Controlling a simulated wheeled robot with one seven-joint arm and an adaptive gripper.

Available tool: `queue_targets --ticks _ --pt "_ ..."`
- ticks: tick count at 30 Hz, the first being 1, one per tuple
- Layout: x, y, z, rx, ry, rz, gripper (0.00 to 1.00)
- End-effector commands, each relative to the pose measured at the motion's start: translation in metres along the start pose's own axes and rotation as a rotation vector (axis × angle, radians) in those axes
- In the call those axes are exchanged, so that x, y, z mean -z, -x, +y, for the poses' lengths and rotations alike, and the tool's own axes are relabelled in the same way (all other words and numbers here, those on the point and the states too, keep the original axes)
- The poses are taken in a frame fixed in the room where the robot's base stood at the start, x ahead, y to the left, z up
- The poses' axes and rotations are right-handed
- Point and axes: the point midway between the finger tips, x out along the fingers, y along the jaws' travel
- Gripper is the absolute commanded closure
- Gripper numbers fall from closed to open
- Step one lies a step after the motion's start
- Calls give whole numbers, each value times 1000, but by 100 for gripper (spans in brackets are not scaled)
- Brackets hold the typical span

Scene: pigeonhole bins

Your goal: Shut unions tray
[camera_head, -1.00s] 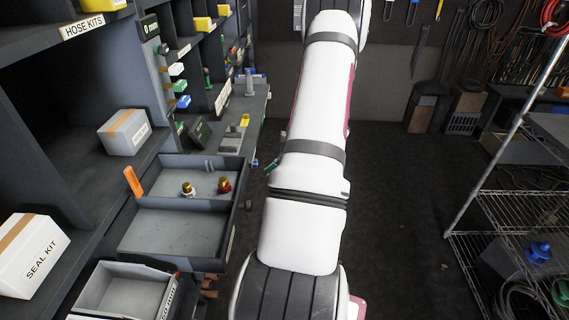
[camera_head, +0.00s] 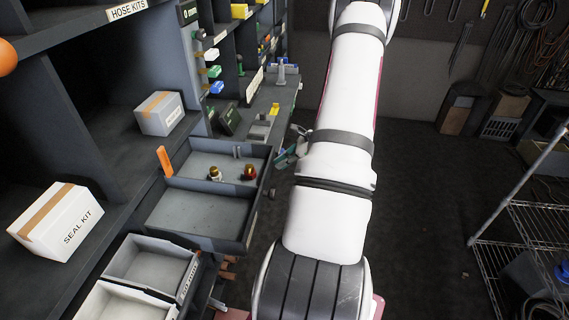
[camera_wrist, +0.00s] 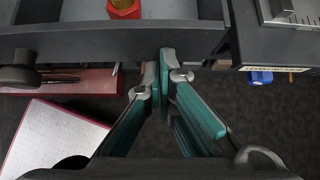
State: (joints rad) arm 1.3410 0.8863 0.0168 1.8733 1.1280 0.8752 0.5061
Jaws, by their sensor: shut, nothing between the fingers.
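A grey divided tray (camera_head: 200,212) stands pulled out from the shelving in the head view. A brass fitting (camera_head: 215,173) and a red-and-brass fitting (camera_head: 249,172) lie in its far compartment; its near compartment is empty. I cannot read a label on it. In the wrist view the tray's front wall (camera_wrist: 90,42) crosses the top, with a red fitting (camera_wrist: 124,9) behind it. My gripper (camera_wrist: 166,55) is shut and empty, its fingertips at this wall; I cannot tell if they touch. In the head view the arm hides most of the gripper.
Pale open trays (camera_head: 152,265) stick out nearer the camera. A seal kit box (camera_head: 58,222) and another white box (camera_head: 160,113) sit on the shelves. A wire rack (camera_head: 525,230) stands to the right. Dark open floor lies between. A red-edged panel (camera_wrist: 50,140) shows low in the wrist view.

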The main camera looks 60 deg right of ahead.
Motion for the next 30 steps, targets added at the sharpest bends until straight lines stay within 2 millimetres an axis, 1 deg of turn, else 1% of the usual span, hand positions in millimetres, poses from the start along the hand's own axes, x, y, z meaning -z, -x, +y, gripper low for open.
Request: queue_targets --ticks 5,8,15,21,24,30 --pt "-19 -21 0 -3 5 -4 100" --pt "-34 -37 0 -4 5 -3 100" --pt "-80 -84 1 -4 7 -3 100" --pt "-117 -120 1 -4 6 -3 100" --pt "-132 -134 1 -3 5 -3 100" --pt "-156 -157 1 -2 4 -2 100"
